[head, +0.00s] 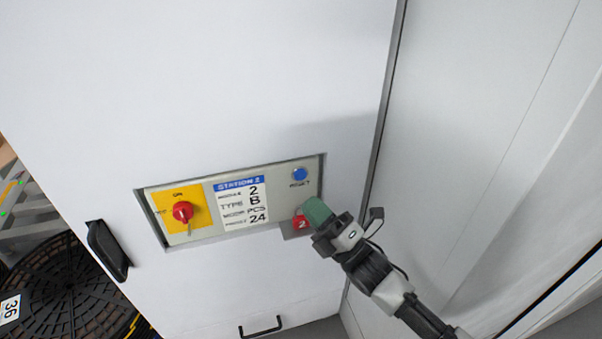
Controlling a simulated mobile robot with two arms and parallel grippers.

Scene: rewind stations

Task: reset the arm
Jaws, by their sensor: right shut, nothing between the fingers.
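A control panel (236,236) labelled STATION 2 is set into a white cabinet front. A blue round button (300,174) marked RESET sits at its upper right. A red rotary switch (183,212) on a yellow plate is at its left. My right gripper (313,212) is in front of the panel's lower right corner, below the blue button and apart from it in the picture. Its fingers are shut and empty, with a green part at the tip. My left gripper is not in view.
A black handle (107,250) sticks out left of the panel, and another handle (261,328) is below it. A black spool (62,292) with a 36 label stands at lower left. A white wall panel (480,130) is close on the right.

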